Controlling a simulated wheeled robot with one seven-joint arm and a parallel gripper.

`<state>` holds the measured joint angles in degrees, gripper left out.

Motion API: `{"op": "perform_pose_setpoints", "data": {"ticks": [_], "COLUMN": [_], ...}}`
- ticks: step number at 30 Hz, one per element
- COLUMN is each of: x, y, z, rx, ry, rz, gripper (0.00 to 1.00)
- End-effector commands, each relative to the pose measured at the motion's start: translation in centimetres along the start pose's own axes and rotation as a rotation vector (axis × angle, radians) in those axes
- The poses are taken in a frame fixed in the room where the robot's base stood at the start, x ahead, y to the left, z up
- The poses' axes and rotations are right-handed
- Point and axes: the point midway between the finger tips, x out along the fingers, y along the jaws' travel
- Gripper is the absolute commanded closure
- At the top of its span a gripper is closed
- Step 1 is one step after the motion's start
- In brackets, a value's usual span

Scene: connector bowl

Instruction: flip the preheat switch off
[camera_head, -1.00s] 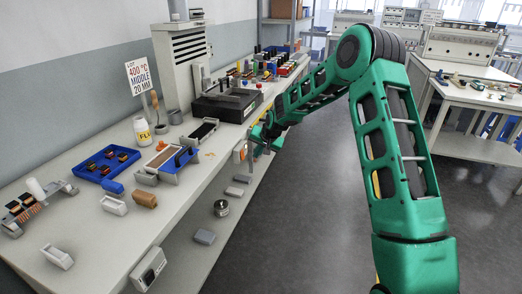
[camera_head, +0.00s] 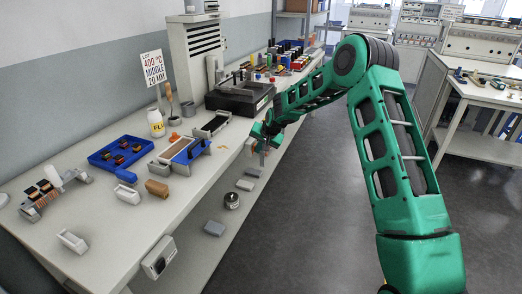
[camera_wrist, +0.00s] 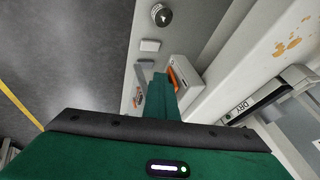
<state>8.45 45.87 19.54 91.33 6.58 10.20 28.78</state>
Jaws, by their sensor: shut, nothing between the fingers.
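In the wrist view a pale box (camera_wrist: 188,72) is fixed to the bench's front side, with an orange switch lever (camera_wrist: 172,77) on its face. My gripper (camera_wrist: 160,82) is shut and empty, its green fingers right beside the lever. I cannot tell whether they touch it. In the head view my gripper (camera_head: 264,150) is at the bench's front edge, and a bit of orange on the box (camera_head: 250,146) shows just left of it. The lever's exact position and any label on the box are hidden or too small to read.
The bench (camera_head: 105,215) holds a blue tray (camera_head: 121,152), a bottle (camera_head: 155,122) and a black device (camera_head: 240,97). Another box (camera_head: 159,257) is fixed to its front edge. The floor to the right is clear.

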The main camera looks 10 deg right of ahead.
Motion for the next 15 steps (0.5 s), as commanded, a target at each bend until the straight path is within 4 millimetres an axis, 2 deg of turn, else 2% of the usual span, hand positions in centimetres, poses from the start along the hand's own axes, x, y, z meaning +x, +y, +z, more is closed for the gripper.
{"op": "perform_pose_setpoints", "data": {"ticks": [15], "x": [-0.86], "y": [-0.52], "z": [-0.39], "rx": [-0.001], "ry": [0.0], "rz": [-0.004], "gripper": [1.0]}}
